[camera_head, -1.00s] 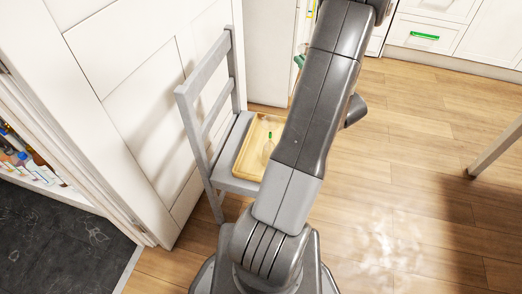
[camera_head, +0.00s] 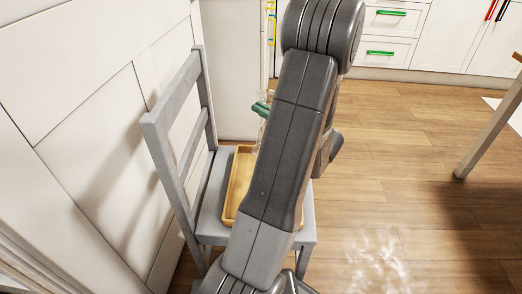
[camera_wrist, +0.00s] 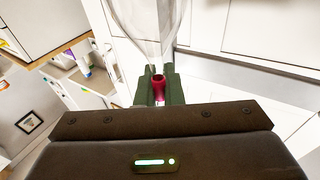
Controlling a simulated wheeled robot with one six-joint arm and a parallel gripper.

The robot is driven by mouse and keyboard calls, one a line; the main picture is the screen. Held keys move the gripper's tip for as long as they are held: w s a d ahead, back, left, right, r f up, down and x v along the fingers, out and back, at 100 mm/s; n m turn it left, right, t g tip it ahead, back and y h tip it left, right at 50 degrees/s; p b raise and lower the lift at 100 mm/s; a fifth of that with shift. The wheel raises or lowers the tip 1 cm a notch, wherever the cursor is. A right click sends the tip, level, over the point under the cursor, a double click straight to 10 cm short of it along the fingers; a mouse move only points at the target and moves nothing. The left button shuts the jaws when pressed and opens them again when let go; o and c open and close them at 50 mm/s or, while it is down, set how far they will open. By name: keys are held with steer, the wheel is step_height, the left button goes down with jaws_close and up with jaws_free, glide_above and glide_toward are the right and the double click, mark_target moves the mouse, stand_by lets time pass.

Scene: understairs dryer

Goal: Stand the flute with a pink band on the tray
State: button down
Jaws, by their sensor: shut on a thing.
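The flute with a pink band (camera_wrist: 158,88) is in my gripper (camera_wrist: 158,92), between the green fingers in the wrist view. Its clear bowl extends toward the top of that view. My gripper is shut on it at the pink part. In the head view the green fingers (camera_head: 262,108) show at the left of my arm, above the far end of the tray. The wooden tray (camera_head: 231,213) lies on the seat of a grey chair. My arm hides the right part of the tray.
The grey chair (camera_head: 161,124) has its tall back on the left, beside a white panelled wall (camera_head: 90,130). White drawers with green handles (camera_head: 380,53) stand at the back. A table leg (camera_head: 480,140) is at right. The wooden floor between is open.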

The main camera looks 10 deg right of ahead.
mark_target(262, 129)
step_height(262, 129, down, 7)
steer(key=b, duration=0.2)
steer(key=shift+f+b, duration=0.15)
steer(key=shift+b, duration=0.15)
steer(key=shift+f, duration=0.3)
steer(key=c, duration=1.6)
jaws_free()
steer(key=shift+r, duration=0.1)
steer(key=shift+o, duration=0.2)
steer(key=shift+r, duration=0.3)
steer(key=p+v, duration=0.2)
steer(key=v, duration=1)
steer(key=shift+p, duration=0.35)
